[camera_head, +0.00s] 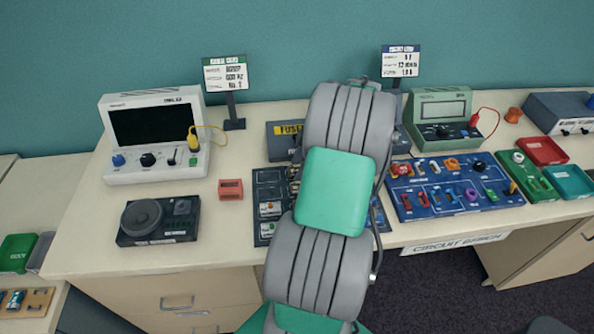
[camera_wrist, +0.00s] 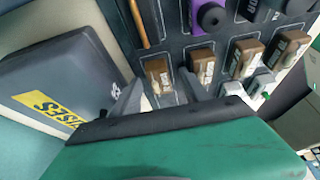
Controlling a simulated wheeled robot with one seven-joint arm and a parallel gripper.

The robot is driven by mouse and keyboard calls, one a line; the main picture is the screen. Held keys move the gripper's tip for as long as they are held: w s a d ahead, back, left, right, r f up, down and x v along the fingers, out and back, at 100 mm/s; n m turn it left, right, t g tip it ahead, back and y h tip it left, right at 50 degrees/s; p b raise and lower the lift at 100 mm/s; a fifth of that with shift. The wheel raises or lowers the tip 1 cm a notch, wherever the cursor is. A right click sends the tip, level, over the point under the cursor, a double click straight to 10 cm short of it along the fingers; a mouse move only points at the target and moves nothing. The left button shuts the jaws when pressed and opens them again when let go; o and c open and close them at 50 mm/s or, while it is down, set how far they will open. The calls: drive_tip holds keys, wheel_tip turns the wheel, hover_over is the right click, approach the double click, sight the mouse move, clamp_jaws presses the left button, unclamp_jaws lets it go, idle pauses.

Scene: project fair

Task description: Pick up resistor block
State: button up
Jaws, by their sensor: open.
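My gripper (camera_wrist: 160,92) shows in the wrist view with its two grey fingers apart. A small brown block with a pale face (camera_wrist: 157,70) lies just beyond and between the fingertips on the dark board (camera_wrist: 165,35). It looks like one of several similar brown blocks in a row; I cannot read which one is the resistor block. Another brown block (camera_wrist: 202,66) is just right of the right finger. In the head view my arm covers most of this dark board (camera_head: 268,184), and the gripper is hidden behind it.
The fuses box (camera_wrist: 65,90) stands close left of my gripper. Purple and dark parts (camera_wrist: 208,14) sit farther up the board. In the head view, a red block (camera_head: 230,189) lies left of the board and a blue board (camera_head: 452,190) lies right.

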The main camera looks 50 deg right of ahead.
drive_tip(key=shift+c, duration=0.5)
clamp_jaws()
